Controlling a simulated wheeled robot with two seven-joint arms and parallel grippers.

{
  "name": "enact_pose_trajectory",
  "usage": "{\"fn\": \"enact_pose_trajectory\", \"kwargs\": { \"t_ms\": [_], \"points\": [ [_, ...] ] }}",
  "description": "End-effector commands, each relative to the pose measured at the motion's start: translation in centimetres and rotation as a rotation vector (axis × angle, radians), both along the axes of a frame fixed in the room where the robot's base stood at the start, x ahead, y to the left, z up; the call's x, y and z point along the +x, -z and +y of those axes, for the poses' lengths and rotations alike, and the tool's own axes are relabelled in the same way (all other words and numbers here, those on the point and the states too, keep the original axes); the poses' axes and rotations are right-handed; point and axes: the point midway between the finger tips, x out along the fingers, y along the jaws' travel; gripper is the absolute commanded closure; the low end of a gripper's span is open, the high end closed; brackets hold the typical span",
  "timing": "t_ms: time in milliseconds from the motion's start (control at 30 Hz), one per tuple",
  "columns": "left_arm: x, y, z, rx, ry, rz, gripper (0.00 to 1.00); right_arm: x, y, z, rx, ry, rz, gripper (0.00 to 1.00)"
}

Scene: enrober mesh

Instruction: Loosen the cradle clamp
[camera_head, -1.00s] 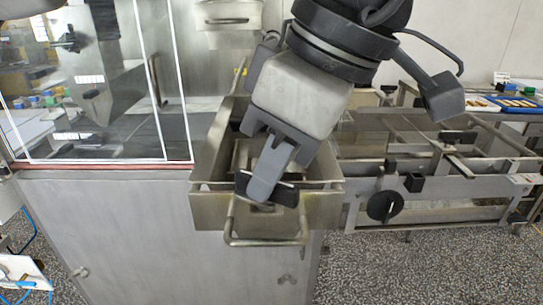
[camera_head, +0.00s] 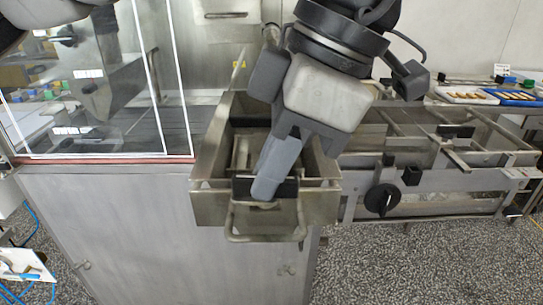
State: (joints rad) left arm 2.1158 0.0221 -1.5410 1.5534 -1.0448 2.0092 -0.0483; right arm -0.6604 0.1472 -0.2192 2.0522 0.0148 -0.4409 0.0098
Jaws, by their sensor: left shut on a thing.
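A black bar-shaped clamp handle (camera_head: 289,188) sits at the front of a steel box-like cradle (camera_head: 208,205) in the middle of the head view. My left gripper (camera_head: 265,188) reaches down from above, its grey fingers shut on the middle of this handle. The handle lies nearly level in the picture. The fingers hide its middle, and whatever it turns on is hidden too. My right gripper is not in view.
A steel loop handle (camera_head: 265,238) juts from the cradle's front. To the right is a conveyor frame with a round black knob (camera_head: 382,200) and another black bar (camera_head: 456,131). A glass-panelled cabinet (camera_head: 100,220) stands left. Trays (camera_head: 465,95) lie at the back right.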

Motion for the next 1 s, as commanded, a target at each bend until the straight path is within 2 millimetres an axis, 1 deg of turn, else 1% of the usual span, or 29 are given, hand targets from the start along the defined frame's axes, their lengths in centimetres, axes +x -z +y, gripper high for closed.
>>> {"fn": "enact_pose_trajectory", "kwargs": {
  "t_ms": [200,600,633,667,700,1000],
  "points": [
    [0.01,0.03,-0.02,0.000,-0.038,0.001,1.00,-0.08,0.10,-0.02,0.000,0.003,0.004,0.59],
    [0.01,0.07,-0.01,0.000,-0.043,0.002,1.00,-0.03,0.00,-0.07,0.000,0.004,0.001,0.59],
    [0.01,0.07,-0.01,0.000,-0.043,0.002,0.86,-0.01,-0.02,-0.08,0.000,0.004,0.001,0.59],
    [0.01,0.07,-0.01,0.000,-0.043,0.001,0.78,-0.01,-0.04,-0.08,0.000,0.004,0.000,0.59],
    [0.02,0.07,-0.01,0.000,-0.043,0.001,0.67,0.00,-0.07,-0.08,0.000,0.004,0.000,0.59],
    [0.02,0.04,-0.01,0.000,-0.041,0.000,0.67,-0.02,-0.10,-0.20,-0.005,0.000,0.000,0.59]
  ]
}}
